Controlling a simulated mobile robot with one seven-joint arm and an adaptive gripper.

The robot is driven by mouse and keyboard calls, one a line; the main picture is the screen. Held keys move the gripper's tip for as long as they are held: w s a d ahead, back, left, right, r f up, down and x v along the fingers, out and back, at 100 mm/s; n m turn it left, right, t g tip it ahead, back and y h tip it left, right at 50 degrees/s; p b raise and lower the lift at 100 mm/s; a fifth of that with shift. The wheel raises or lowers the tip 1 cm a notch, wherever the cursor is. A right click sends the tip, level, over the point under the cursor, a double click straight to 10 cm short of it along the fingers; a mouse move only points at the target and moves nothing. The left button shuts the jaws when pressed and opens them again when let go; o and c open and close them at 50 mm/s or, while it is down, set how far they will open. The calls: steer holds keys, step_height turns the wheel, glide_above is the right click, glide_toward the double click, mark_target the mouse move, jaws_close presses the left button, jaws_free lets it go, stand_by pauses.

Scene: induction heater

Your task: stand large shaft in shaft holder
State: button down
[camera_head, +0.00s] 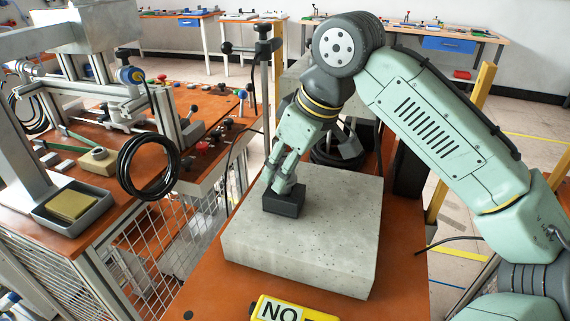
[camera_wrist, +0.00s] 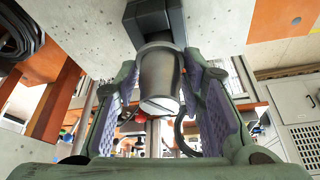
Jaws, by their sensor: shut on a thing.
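A black block, apparently the shaft holder (camera_head: 284,203), sits on a grey stone slab (camera_head: 310,235). It also shows at the top of the wrist view (camera_wrist: 153,22). My gripper (camera_head: 283,186) points down directly above this block. In the wrist view, my gripper (camera_wrist: 160,75) has its two purple-padded fingers on either side of the large shaft (camera_wrist: 160,75), a dark grey cylinder with a pale end face towards the camera. The shaft's far end meets the block. How deep it sits is hidden. In the head view the fingers hide most of the shaft.
The slab lies on an orange table (camera_head: 205,285), with bare slab around the block. A yellow sign (camera_head: 290,309) is at the front edge. A black coiled cable (camera_head: 148,166) hangs left, by a cluttered workbench (camera_head: 90,200). A clamp stand (camera_head: 264,75) rises behind the slab.

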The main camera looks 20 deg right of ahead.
steer(key=shift+f, duration=0.5)
steer(key=c, duration=1)
jaws_free()
steer(key=shift+o, duration=0.2)
steer(key=shift+f, duration=0.1)
steer(key=v, duration=1.2)
